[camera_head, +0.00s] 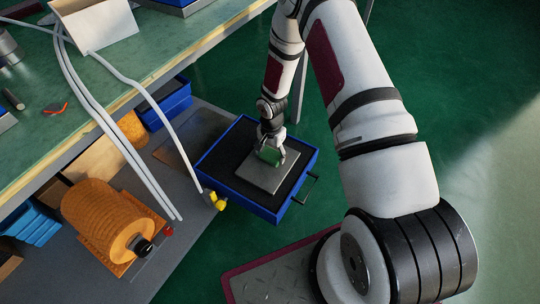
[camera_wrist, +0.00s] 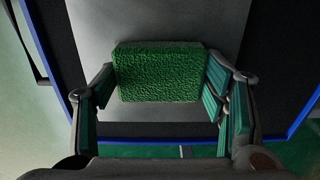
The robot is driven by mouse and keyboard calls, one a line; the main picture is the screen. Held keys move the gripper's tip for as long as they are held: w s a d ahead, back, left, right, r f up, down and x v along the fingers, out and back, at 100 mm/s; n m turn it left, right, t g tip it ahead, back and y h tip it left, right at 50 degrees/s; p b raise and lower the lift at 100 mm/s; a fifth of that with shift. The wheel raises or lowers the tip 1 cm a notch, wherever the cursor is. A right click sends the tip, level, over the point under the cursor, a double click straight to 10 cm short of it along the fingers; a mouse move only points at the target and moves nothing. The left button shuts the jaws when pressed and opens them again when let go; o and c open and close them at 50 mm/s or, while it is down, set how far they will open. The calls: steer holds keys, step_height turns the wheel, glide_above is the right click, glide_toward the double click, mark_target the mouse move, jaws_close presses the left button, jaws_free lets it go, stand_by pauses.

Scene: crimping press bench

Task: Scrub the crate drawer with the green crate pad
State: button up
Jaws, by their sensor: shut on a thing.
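The crate drawer (camera_head: 217,164) is a blue open-topped box with a dark inside, pulled out below the bench. A flat grey plate (camera_head: 262,182) lies in it. My gripper (camera_head: 270,154) is over the plate, pointing down, shut on the green crate pad (camera_head: 269,156). In the wrist view the pad (camera_wrist: 158,72) is a rough green block between the two fingers (camera_wrist: 158,84), with the grey plate (camera_wrist: 158,22) behind it. I cannot tell whether the pad touches the plate. The drawer's blue rim (camera_wrist: 44,45) shows at both sides.
A dark handle (camera_head: 306,189) sticks out from the drawer's right side. White cables (camera_head: 121,150) hang from the green-topped bench (camera_head: 130,65) left of the drawer. An orange spool (camera_head: 105,217) and blue bins (camera_head: 165,103) stand on the lower shelf. Green floor is clear at right.

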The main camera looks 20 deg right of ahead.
mark_target(262, 169)
steer(key=shift+w+d, duration=0.55)
steer(key=shift+d, duration=0.25)
steer(key=shift+s+a+r+b, duration=0.1)
steer(key=shift+s+a+b, duration=0.1)
steer(key=shift+s+a, duration=0.65)
steer(key=shift+s+a+r+b, duration=0.15)
steer(key=shift+s+a, duration=0.4)
steer(key=shift+a, duration=0.45)
steer(key=shift+s+a+f, duration=0.15)
steer(key=shift+s+a, duration=0.25)
steer(key=shift+a, duration=0.2)
steer(key=shift+s+a+f, duration=0.1)
steer(key=shift+s+a, duration=0.25)
steer(key=shift+a, duration=0.25)
steer(key=shift+r, duration=0.1)
steer(key=shift+r+p, duration=1.4)
steer(key=shift+r, duration=1)
steer(key=shift+r, duration=0.1)
